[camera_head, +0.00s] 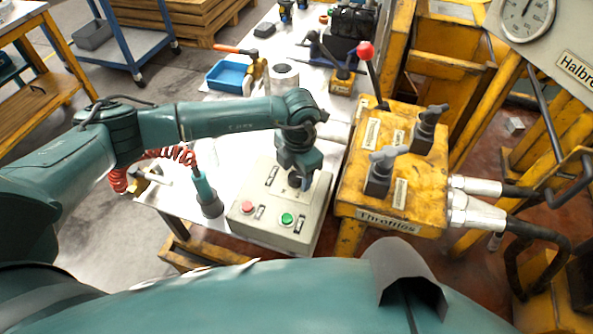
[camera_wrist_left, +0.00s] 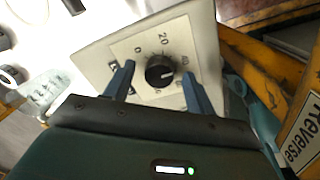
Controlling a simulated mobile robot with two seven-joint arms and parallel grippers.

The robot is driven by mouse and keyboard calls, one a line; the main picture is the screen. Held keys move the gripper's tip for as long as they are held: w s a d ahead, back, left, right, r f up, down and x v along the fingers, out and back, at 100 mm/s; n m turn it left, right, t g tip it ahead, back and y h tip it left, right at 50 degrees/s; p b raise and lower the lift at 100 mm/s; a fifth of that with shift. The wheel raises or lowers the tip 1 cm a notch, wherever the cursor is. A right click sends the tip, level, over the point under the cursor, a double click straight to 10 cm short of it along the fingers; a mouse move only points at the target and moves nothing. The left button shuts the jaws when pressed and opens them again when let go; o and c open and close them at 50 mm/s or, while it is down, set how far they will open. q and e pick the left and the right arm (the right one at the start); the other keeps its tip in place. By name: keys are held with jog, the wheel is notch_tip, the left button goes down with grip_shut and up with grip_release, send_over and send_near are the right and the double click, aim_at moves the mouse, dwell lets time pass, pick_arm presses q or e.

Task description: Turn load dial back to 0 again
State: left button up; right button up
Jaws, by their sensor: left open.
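The load dial is a black round knob (camera_wrist_left: 160,71) on a pale plate with a printed scale in the left wrist view. The 0 is at its upper left and the 20 above it. A light mark on the knob appears to point right, away from the 0. My left gripper (camera_wrist_left: 158,68) is open, its two blue-grey fingers on either side of the knob; contact cannot be told. In the head view my left gripper (camera_head: 302,182) is over the grey control box (camera_head: 268,232) and hides the dial. My right gripper is not in view.
The box has a red button (camera_head: 248,207) and a green button (camera_head: 287,218) at its near edge. A yellow throttle block (camera_head: 350,195) with levers stands close on the right.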

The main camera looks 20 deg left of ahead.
pick_arm(q)
jog(key=shift+f, duration=0.35)
jog(key=shift+c, duration=0.3)
jog(key=c, duration=0.9)
